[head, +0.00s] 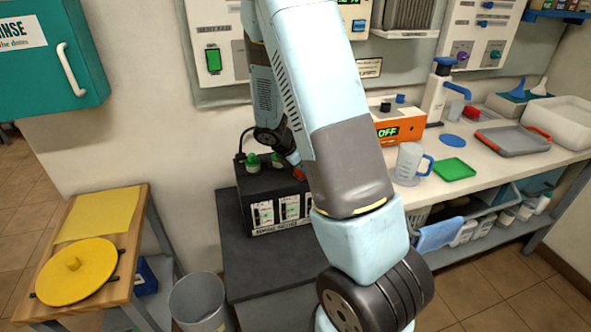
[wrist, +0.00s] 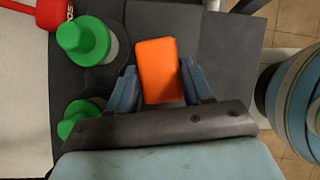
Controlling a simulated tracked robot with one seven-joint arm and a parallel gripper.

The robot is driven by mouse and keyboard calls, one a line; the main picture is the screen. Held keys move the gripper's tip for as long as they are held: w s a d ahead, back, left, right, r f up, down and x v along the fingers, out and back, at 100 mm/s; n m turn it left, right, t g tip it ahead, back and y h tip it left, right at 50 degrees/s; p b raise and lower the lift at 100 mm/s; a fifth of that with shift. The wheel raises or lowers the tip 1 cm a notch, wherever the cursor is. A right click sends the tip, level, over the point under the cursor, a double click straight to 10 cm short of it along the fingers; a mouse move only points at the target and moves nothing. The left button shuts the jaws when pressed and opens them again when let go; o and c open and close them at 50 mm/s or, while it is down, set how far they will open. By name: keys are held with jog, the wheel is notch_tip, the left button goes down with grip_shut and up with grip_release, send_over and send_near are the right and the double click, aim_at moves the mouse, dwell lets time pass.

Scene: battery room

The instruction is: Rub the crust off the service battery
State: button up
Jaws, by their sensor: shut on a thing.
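The service battery (head: 280,212) is a black box with white labels on its front, standing on a dark grey bench against the wall. Two green caps are on its top; the wrist view shows a nearer green cap (wrist: 72,128) and a farther green cap (wrist: 85,40). My gripper (wrist: 158,80) is shut on an orange block (wrist: 158,68), with a blue-grey finger on each side. It is beside the green caps, to their right in the wrist view. I cannot tell whether the block touches anything below. In the head view my arm hides part of the battery top. No crust is clearly visible.
A wooden stand (head: 125,265) with a yellow cloth and a round yellow lid is at left. A grey bin (head: 199,303) is beside it. The white counter at right holds an orange device (head: 395,127), a measuring jug (head: 409,163) and a green tray (head: 454,169).

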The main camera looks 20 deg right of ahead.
jog(key=shift+d+r, duration=0.1)
jog(key=shift+r, duration=4)
